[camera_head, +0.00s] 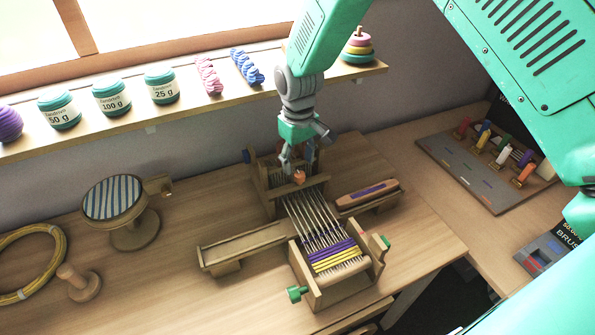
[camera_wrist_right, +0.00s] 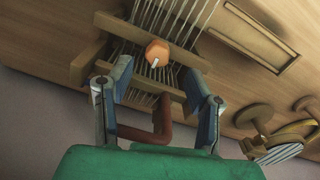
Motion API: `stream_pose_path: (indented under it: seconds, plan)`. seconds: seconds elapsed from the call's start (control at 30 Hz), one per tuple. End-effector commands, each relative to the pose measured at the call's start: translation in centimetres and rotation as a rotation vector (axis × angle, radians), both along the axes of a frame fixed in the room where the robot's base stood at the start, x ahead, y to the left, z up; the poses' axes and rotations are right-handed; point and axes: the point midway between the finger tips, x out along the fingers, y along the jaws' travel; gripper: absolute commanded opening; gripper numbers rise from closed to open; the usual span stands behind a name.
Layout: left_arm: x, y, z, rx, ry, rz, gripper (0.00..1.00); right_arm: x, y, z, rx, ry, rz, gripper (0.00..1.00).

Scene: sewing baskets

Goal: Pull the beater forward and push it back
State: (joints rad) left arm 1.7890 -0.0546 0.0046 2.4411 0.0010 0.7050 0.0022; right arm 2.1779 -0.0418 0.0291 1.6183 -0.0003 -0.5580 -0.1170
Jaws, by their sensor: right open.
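The small wooden loom (camera_head: 332,285) stands on the table, with pale warp threads (camera_head: 313,217) and purple and yellow weaving at its near end. The beater (camera_head: 302,187) is a wooden crossbar at the loom's far part, with an orange knob (camera_head: 299,176) on top. The knob also shows in the wrist view (camera_wrist_right: 157,53). My right gripper (camera_head: 297,163) points down over the beater. In the wrist view its two fingers (camera_wrist_right: 157,74) are spread to either side of the knob, with gaps between. My left gripper is out of view.
A wooden shuttle (camera_head: 367,194) lies on the loom's right side support. A striped round stand (camera_head: 114,198), a yellow hoop (camera_head: 62,248) and a wooden spool (camera_head: 79,282) are at the left. A thread rack (camera_head: 484,160) is at the right.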

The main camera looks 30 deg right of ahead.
Motion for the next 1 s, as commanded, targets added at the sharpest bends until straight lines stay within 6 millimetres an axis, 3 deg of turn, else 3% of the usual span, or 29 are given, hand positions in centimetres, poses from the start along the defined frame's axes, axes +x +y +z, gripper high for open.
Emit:
stream_pose_path:
  seconds: [0.1,0.3,0.67,0.8,1.0]
  plan:
    - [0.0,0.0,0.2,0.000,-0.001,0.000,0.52,-0.1,-0.1,-2.1,0.000,0.000,0.000,0.46]
    - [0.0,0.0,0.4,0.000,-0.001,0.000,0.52,-0.1,0.0,-4.1,-0.001,-0.002,0.000,0.46]
    - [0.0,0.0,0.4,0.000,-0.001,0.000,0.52,-0.1,0.0,-4.5,0.000,-0.003,0.000,0.46]
    - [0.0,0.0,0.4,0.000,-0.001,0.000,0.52,-0.1,0.0,-4.5,0.000,-0.003,0.000,0.00]
    - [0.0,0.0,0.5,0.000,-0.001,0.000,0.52,-0.2,0.0,-4.5,0.000,-0.002,0.000,0.00]
